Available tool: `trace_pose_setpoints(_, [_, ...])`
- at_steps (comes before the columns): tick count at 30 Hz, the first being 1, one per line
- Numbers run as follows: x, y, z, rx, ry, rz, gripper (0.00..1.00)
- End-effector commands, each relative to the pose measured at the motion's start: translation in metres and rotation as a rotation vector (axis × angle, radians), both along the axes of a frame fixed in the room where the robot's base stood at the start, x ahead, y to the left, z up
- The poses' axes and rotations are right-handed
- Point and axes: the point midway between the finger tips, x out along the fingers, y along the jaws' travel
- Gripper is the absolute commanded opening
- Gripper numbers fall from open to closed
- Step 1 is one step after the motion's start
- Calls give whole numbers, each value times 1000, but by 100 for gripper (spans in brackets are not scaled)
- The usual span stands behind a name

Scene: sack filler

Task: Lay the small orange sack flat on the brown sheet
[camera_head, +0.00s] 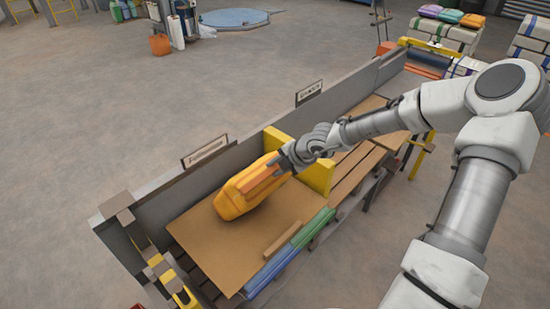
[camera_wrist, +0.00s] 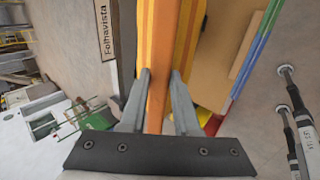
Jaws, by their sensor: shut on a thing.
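The small orange sack (camera_head: 237,197) is over the left part of the brown sheet (camera_head: 272,222), near the sheet's back edge. It looks tilted, with its upper right end at my gripper (camera_head: 283,166). I cannot tell whether its lower end touches the sheet. In the wrist view my gripper (camera_wrist: 158,85) is shut on a darker orange strip of the sack, and the striped orange sack body (camera_wrist: 190,45) stretches away beyond the fingertips. The brown sheet also shows in the wrist view (camera_wrist: 217,65), right of the sack.
A yellow divider (camera_head: 317,178) stands right of the sheet, close by my gripper. A grey back wall (camera_head: 165,212) with signs runs behind. A wooden bar (camera_head: 283,240) and green and blue rolls (camera_head: 290,250) lie along the front edge. The sheet's front left part is clear.

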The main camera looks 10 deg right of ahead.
Motion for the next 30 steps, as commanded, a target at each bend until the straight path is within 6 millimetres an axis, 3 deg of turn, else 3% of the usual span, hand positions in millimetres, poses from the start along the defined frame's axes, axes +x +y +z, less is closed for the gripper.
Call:
trace_pose_setpoints(10, [-9,8,-22,42,-13,24,0])
trace_pose_setpoints(19, [-4,-1,-25,55,-77,6,0])
trace_pose_setpoints(30, [-10,-7,-68,125,-166,2,0])
